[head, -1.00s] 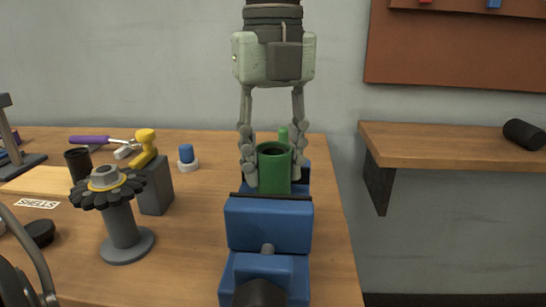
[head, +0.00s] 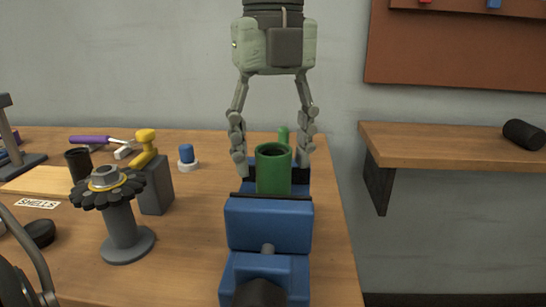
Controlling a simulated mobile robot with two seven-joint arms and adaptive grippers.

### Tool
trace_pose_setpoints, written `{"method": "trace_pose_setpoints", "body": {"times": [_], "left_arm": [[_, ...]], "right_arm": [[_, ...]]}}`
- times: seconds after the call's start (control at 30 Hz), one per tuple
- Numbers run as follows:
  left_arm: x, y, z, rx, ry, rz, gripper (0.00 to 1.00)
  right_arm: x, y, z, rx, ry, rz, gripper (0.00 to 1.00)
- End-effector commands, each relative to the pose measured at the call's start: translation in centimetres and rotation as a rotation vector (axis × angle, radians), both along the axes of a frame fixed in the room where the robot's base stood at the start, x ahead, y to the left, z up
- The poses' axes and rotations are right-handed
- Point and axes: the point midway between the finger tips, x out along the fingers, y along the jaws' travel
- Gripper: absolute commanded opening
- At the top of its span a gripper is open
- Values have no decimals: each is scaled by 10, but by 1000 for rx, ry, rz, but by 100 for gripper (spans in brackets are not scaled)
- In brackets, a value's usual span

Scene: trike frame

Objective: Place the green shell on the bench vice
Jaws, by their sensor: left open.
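The green shell (head: 273,172) is an open-topped cylinder with a small green post-like part rising just behind it. It stands upright on the blue bench vice (head: 268,225), behind the vice's front jaw, which hides its lower end. My left gripper (head: 272,165) points down from above with its fingers spread on either side of the shell. The fingers are open and look clear of the shell's sides.
On the bench (head: 185,245) to the left are a grey stand with a dark toothed wheel (head: 120,215), a grey block with a yellow clamp (head: 152,175), a blue-capped piece (head: 187,157) and a black cup (head: 77,163). A wall shelf (head: 450,145) holds a black cylinder (head: 524,134) at right.

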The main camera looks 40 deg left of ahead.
Motion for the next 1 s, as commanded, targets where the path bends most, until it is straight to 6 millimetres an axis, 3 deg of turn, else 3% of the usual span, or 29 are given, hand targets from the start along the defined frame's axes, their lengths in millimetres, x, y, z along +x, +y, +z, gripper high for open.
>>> {"method": "trace_pose_setpoints", "body": {"times": [0.3, 0.5, 1.0], "left_arm": [[0, 0, 70, 1, -4, 1, 58], [0, 0, 99, 0, -1, 0, 58], [0, 0, 107, -1, 1, -1, 58]], "right_arm": [[0, 1, -2, 3, -2, 2, 40], [-2, 2, -8, 6, 4, 4, 40], [-1, 2, -10, 7, 3, 5, 40]]}}
